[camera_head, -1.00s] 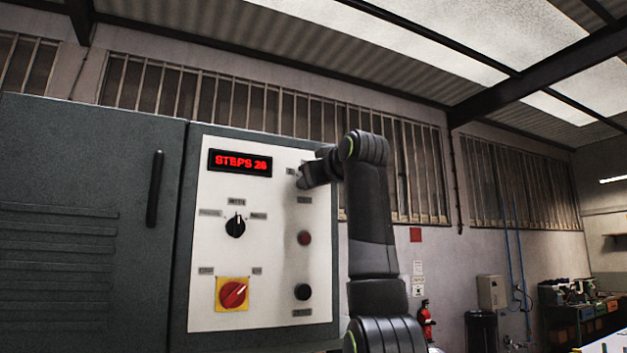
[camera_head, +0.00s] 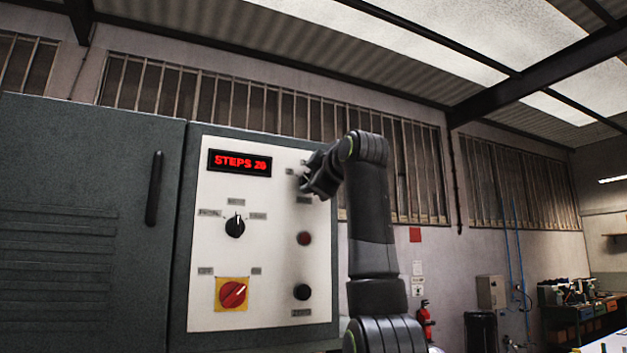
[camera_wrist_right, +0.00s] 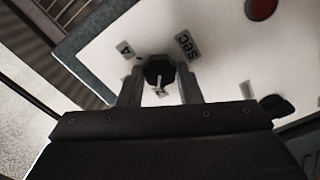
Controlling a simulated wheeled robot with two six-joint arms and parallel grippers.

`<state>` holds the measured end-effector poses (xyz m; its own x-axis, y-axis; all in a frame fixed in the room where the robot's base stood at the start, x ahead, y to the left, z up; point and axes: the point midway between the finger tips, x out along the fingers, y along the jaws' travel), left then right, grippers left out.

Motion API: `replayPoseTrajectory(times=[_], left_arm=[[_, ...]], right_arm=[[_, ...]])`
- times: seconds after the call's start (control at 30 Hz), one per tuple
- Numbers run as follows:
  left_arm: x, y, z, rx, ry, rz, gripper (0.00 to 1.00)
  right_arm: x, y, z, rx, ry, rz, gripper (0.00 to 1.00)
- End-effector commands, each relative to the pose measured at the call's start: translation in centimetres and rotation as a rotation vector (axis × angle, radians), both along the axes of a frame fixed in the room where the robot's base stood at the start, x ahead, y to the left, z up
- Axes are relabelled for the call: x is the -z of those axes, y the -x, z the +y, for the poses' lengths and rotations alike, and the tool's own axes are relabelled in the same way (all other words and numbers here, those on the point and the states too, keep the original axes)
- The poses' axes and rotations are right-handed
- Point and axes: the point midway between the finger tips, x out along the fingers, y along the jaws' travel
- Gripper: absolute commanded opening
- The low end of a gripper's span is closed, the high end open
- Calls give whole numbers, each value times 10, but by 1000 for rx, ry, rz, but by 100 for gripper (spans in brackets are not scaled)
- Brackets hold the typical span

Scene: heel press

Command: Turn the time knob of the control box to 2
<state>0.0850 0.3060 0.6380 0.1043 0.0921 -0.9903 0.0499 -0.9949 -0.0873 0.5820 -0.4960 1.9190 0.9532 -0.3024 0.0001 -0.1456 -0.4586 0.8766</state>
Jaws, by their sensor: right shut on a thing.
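The control box (camera_head: 278,272) has a white front panel and a red display reading "STEPS 20". The time knob (camera_wrist_right: 156,66) is black with a white pointer line, at the panel's upper right. In the right wrist view the line points down the picture, toward a small label partly hidden by the knob and gripper. A "4" label (camera_wrist_right: 125,49) and a "SEC" label (camera_wrist_right: 187,45) sit beside it. My right gripper (camera_wrist_right: 161,84) is shut on the knob, one finger on each side. In the head view my right gripper (camera_head: 307,181) covers the knob. My left gripper is out of view.
A black selector knob (camera_head: 235,226), a red-and-yellow switch (camera_head: 232,294), a red button (camera_head: 304,239) and a black button (camera_head: 302,292) are on the same panel. A grey cabinet door with a dark handle (camera_head: 154,188) adjoins on the left.

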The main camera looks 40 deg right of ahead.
Motion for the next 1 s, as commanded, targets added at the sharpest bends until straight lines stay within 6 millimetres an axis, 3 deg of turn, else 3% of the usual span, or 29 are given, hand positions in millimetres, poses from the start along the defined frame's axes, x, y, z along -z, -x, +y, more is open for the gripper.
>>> replayPoseTrajectory(times=[0.6,0.63,0.77,0.8,1.0], left_arm=[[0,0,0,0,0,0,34],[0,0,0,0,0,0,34],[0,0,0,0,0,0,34],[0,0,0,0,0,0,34],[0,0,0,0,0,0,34]], right_arm=[[-1,0,0,0,44,11,9],[-1,0,0,0,44,11,33],[-1,0,0,0,44,11,50],[-1,0,0,0,44,11,53],[0,0,0,0,42,12,53]])
